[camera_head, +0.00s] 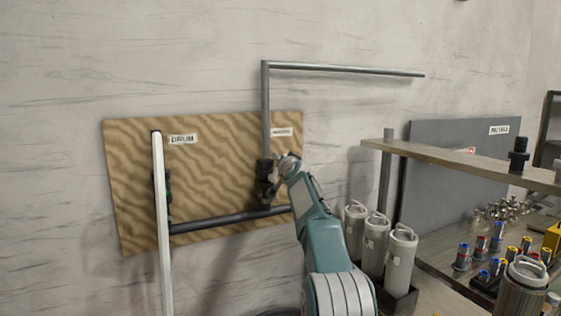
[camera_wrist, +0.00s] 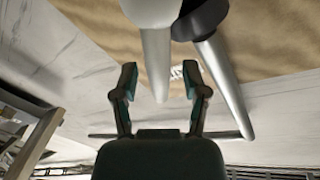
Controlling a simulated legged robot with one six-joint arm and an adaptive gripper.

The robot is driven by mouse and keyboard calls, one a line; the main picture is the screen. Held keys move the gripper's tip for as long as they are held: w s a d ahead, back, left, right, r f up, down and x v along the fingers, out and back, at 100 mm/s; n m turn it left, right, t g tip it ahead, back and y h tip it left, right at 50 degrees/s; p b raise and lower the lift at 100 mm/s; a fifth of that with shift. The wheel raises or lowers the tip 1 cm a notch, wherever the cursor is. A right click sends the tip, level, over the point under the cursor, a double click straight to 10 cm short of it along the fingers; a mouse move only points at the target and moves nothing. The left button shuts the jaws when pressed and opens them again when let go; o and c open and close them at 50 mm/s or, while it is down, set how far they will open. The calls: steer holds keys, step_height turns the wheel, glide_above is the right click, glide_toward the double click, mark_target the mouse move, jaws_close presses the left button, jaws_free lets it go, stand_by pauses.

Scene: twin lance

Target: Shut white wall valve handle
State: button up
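A long white bar (camera_head: 162,220) stands upright in front of the left side of a tan wall panel (camera_head: 225,150) in the head view. A dark valve body (camera_head: 264,170) sits on the panel's right side. My gripper (camera_head: 277,172) is close by this valve; contact is unclear. In the wrist view a pale rounded piece (camera_wrist: 152,10) carries a pale rod (camera_wrist: 157,60) that points down between my finger lines. I cannot tell whether it is the white handle. My gripper (camera_wrist: 160,85) has its two fingers wide apart, with no visible grip on the rod.
A grey pipe (camera_head: 265,105) rises from the right valve and bends into a horizontal run (camera_head: 350,70). A dark pipe (camera_head: 225,219) crosses low on the panel. Pale canisters (camera_head: 375,240) and a wooden shelf (camera_head: 470,166) stand right of my arm.

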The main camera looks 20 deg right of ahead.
jaws_close()
steer(key=shift+d+f+m, duration=0.1)
steer(key=shift+d+m, duration=0.05)
steer(key=shift+m, duration=0.15)
step_height(320, 180, down, 6)
steer(key=d+m+g+y, duration=0.1)
steer(key=d+m+y, duration=0.1)
steer(key=m, duration=0.7)
steer(key=shift+d+r+m+g, duration=0.2)
steer(key=shift+d+m+g, duration=0.1)
steer(key=shift+d+g, duration=0.1)
steer(key=shift+f, duration=0.15)
jaws_free()
steer(key=shift+w, duration=0.15)
